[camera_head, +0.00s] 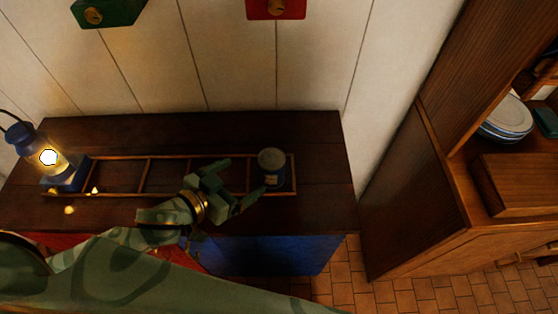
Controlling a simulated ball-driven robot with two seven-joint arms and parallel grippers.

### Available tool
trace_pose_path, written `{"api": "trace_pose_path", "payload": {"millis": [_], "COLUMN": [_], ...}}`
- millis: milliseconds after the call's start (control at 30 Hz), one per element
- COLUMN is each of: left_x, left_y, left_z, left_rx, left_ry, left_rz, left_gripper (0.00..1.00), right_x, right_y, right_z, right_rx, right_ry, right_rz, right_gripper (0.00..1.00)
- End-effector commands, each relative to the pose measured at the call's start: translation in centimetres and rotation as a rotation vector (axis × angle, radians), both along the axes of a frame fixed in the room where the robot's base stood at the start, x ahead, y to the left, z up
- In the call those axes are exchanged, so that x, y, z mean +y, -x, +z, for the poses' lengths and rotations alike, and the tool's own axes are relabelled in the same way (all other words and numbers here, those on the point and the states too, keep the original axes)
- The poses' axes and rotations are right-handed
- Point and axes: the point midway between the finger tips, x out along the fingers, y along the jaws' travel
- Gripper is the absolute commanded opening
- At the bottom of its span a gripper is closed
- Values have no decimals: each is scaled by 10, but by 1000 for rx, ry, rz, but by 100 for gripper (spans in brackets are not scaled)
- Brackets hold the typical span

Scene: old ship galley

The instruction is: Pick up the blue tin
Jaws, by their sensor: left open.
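The blue tin (271,168) stands upright in the right end compartment of a long, low wooden rack on the dark counter. It has a grey lid and a pale label on its blue side. My left gripper (240,181) reaches in from the left and is open. Its two fingers point right towards the tin, with nothing between them. The tin is just beyond the fingertips. I cannot tell if the near fingertip touches it. My right gripper is not in view.
The wooden rack (143,174) has thin dividers, and its other visible compartments look empty. A lit blue lantern (60,166) stands at its left end. The counter (318,143) is clear right of the tin. A wooden cupboard with stacked plates (506,118) stands to the right.

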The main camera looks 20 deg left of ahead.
Motion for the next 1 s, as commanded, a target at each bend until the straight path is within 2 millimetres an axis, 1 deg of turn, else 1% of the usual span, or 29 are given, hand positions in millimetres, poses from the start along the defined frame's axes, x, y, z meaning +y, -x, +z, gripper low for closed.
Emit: {"api": "trace_pose_path", "payload": {"millis": [33, 100, 200, 333, 533, 700, 800, 900, 1000], "left_x": [-5, -12, -22, -32, -38, -47, -53, -56, -56], "left_y": [-12, -27, -47, -66, -78, -100, -112, -116, -116], "left_z": [-6, -13, -23, -32, -38, -53, -57, -59, -58], "left_rx": [-4, -5, -4, -1, -1, -2, -1, 0, 0], "left_ry": [-1, 1, -1, 0, -2, -4, -2, -2, -2], "left_rz": [1, 1, 1, 2, 1, 2, 1, 1, 1], "left_gripper": [89, 89, 89, 89, 89, 89, 89, 89, 89], "right_x": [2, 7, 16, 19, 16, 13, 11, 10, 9], "right_y": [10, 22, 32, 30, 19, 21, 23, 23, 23], "right_z": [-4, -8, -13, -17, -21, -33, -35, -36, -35], "right_rx": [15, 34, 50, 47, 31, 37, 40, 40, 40], "right_ry": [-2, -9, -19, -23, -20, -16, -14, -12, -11], "right_rz": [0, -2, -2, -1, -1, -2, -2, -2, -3], "right_gripper": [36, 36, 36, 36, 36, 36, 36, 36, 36]}}
